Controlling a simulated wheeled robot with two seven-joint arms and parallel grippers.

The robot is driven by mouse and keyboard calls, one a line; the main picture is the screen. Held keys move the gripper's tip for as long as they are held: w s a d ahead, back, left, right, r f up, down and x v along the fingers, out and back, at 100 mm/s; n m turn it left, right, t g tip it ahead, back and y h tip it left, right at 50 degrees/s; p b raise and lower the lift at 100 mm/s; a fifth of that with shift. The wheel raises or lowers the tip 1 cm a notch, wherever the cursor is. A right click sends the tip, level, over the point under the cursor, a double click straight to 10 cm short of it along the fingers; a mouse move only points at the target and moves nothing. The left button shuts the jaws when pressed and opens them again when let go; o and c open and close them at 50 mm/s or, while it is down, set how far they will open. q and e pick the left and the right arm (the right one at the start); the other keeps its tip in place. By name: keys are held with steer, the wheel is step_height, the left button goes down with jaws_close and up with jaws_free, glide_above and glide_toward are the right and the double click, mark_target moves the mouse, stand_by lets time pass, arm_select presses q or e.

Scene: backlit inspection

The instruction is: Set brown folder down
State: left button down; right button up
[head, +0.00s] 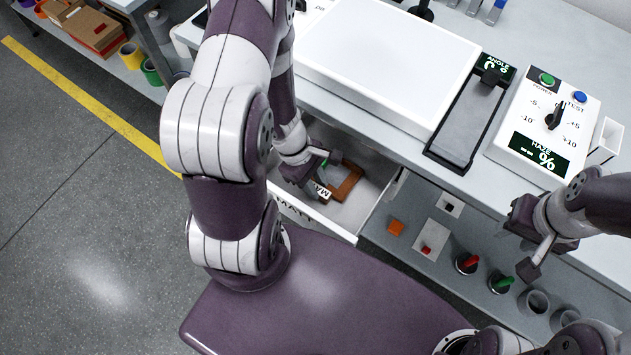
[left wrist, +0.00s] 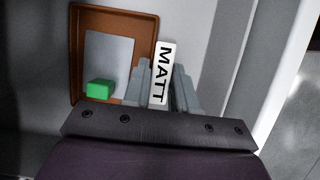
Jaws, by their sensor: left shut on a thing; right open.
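The brown folder (head: 349,184) is a brown frame around a pale grey middle, inside the open drawer (head: 366,215). In the left wrist view the folder (left wrist: 113,14) is at the upper left, with a white MATT tab (left wrist: 164,68) along its right edge. My left gripper (head: 313,183) reaches down into the drawer and is shut on that tab. A green block (left wrist: 100,89) shows at the folder's lower left. Whether the folder touches the drawer floor I cannot tell. My right gripper (head: 530,254) is open and empty, over the right part of the lower shelf.
A white light panel (head: 390,55) and a haze meter (head: 540,115) stand on the bench above the drawer. The drawer's walls surround my left gripper.

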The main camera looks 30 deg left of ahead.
arm_select(q)
steer(key=c, duration=0.9)
jaws_free()
